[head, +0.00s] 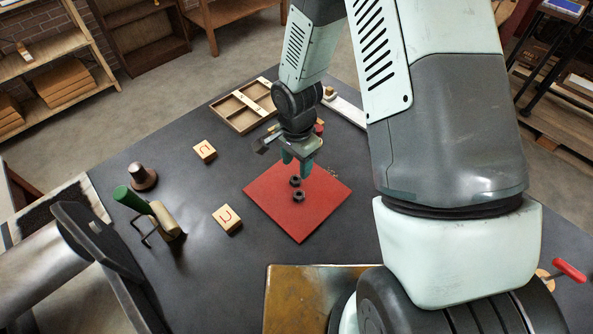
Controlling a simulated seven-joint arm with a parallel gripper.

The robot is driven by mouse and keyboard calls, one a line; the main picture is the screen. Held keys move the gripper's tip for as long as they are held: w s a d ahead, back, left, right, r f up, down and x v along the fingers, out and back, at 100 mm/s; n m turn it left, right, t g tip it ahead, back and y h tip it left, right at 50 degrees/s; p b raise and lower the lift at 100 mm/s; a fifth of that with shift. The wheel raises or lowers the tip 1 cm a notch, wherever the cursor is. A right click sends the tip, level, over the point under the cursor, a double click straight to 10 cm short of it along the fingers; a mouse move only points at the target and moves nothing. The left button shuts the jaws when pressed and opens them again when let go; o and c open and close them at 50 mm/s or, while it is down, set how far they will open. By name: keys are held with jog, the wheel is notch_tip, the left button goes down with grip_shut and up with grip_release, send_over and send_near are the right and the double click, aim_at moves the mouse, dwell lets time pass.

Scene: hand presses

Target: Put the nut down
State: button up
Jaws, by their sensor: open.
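Two small dark nuts show on the red mat (318,210) in the head view. The farther nut (295,181) sits just below my gripper's fingertips in the picture. The nearer nut (299,196) lies close to it, toward the mat's middle. My gripper (297,166) is open, with its greenish fingers pointing down over the mat's far part. Nothing shows between the fingers. I cannot tell how high the fingertips are above the mat or whether they touch the farther nut.
A wooden compartment tray (236,112) lies behind the mat. Dark table between is clear.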

notch_tip(320, 180, up, 7)
notch_tip(320, 180, up, 12)
jog(key=n+t, duration=0.2)
send_over(297, 178)
jog(key=d, duration=0.4)
jog(key=s+d+r+n, duration=0.2)
jog(key=s+d+r, duration=0.15)
jog(key=r, duration=0.45)
jog(key=s+d+r+n+t, duration=0.1)
jog(key=s+d+r+n, duration=0.1)
jog(key=s+r, duration=0.3)
jog(key=s+d+r+n+t, duration=0.2)
jog(key=s+r, duration=0.3)
jog(key=s, duration=0.4)
jog(key=shift+s+r+n+t, duration=0.3)
jog(key=shift+n, duration=0.4)
